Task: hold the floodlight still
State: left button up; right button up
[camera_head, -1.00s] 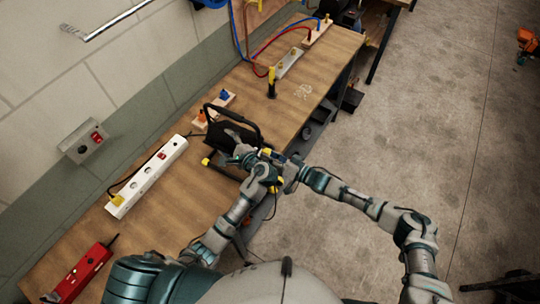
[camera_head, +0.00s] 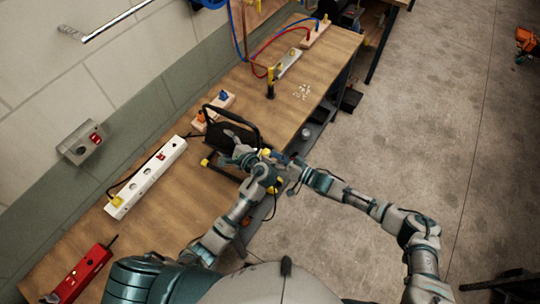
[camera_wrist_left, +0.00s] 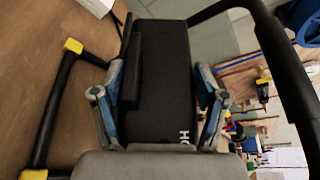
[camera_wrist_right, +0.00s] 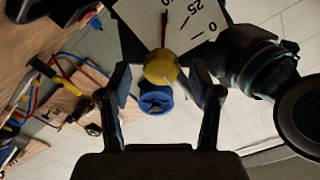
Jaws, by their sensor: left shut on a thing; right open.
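The black floodlight (camera_head: 222,138) stands on the wooden bench in its tubular frame with yellow feet. My left gripper (camera_head: 243,152) is at its near side. In the left wrist view the black floodlight housing (camera_wrist_left: 178,75) sits between the fingers of my left gripper (camera_wrist_left: 160,88), which is shut on it. My right gripper (camera_wrist_right: 165,88) is open beside the floodlight.
A white power strip (camera_head: 147,178) and a red device (camera_head: 83,274) lie on the bench (camera_head: 180,215). Wooden blocks with coloured fittings (camera_head: 213,112) and a yellow-topped post (camera_head: 270,83) stand farther along. The wall is on the left, open floor on the right.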

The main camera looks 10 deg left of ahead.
jog(key=v, duration=1.1)
jog(key=shift+w+f, duration=0.1)
jog(key=shift+w, duration=0.05)
pick_arm(q)
jog(key=o, duration=1.9)
jog(key=shift+c, duration=0.2)
